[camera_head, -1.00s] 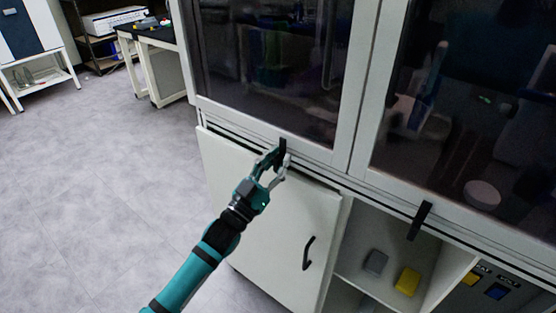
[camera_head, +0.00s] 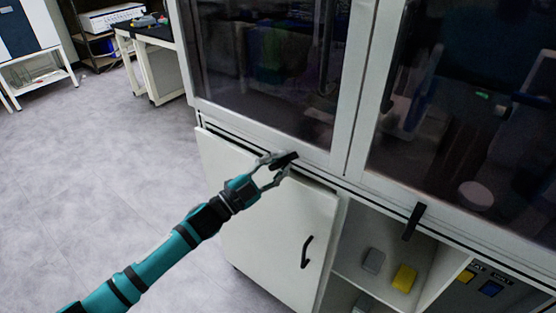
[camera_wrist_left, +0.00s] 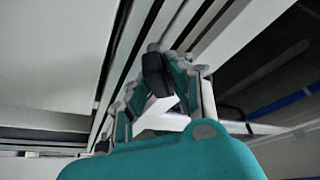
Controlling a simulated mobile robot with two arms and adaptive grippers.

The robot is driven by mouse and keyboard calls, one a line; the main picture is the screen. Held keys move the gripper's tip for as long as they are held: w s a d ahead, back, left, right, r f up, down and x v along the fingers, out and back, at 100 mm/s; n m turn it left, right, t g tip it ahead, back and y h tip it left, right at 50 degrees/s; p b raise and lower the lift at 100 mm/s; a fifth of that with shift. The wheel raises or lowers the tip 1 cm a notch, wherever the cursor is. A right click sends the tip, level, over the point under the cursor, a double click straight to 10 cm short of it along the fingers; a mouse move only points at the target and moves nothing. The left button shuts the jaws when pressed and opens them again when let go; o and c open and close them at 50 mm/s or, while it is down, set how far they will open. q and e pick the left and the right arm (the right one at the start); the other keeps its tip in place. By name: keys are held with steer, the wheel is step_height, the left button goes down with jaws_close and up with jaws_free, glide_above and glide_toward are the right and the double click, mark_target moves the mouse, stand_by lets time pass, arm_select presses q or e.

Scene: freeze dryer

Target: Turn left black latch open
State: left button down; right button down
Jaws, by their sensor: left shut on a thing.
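The left black latch (camera_head: 284,160) is on the lower frame of the left glass door. It now lies tilted, nearly along the frame. My left gripper (camera_head: 277,168) is shut on this latch, its fingers on either side of it. In the left wrist view the black latch (camera_wrist_left: 154,74) shows between the fingers of my left gripper (camera_wrist_left: 160,80), partly hidden by them. The right black latch (camera_head: 413,221) hangs nearly upright on the frame of the right glass door. My right gripper is not in view.
Below the left latch, a white cabinet door (camera_head: 265,220) with a black handle (camera_head: 307,251) stands slightly ajar. An open shelf holds a grey sponge-like block (camera_head: 374,260) and a yellow one (camera_head: 404,278). The floor (camera_head: 100,180) at left is clear.

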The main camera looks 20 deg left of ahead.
arm_select(q)
steer(key=m+g+p, duration=0.1)
steer(key=m, duration=0.2)
steer(key=m+g+p, duration=0.1)
steer(key=m+g, duration=0.1)
steer(key=m, duration=0.1)
steer(key=shift+d+p, duration=0.1)
steer(key=shift+p, duration=0.25)
steer(key=shift+f+m+p, duration=0.15)
steer(key=shift+m+p, duration=0.5)
steer(key=shift+m, duration=0.55)
steer(key=shift+f+m+g+p, duration=0.15)
steer(key=shift+m+g+p, duration=0.25)
steer(key=shift+m, duration=0.1)
steer(key=shift+f, duration=0.1)
steer(key=shift+s, duration=0.1)
steer(key=c, duration=1.3)
jaws_free()
steer(key=v, duration=1.2)
